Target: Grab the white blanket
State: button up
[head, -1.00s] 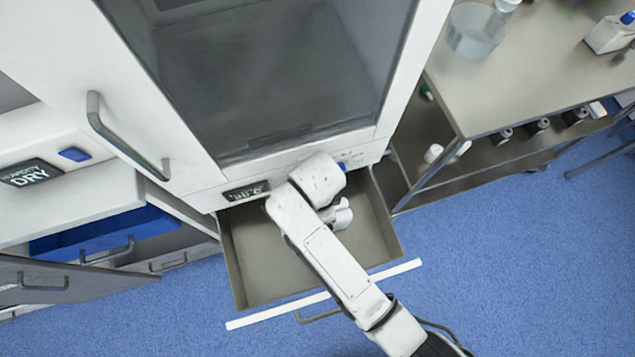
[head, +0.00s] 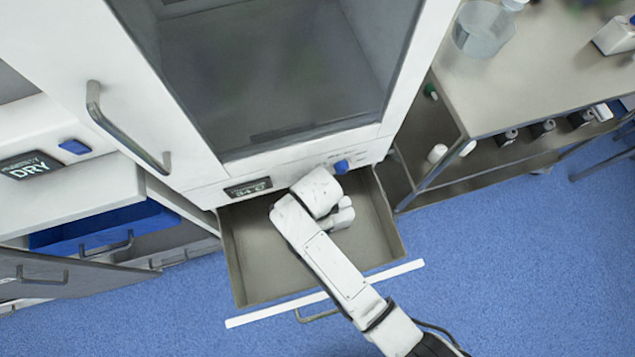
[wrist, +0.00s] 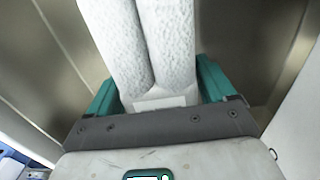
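The white blanket (wrist: 172,40) is a rough, folded white roll in the wrist view, lying between the two green fingers of my gripper (wrist: 160,90). The fingers are wide apart, one close along each side of it. I cannot tell whether they press on it. In the head view the blanket (head: 343,213) shows as a small white piece beside my wrist, inside the open drawer (head: 260,283). My own arm hides the rest of it and my fingertips there.
The drawer's side walls stand close around my gripper, and its front edge (head: 320,293) crosses under my arm. The white cabinet (head: 205,185) rises directly behind. A steel shelf table (head: 520,105) stands at right. Blue floor lies open in front.

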jog(key=c, duration=1)
jog(key=shift+r, duration=0.15)
jog(key=shift+c, duration=0.7)
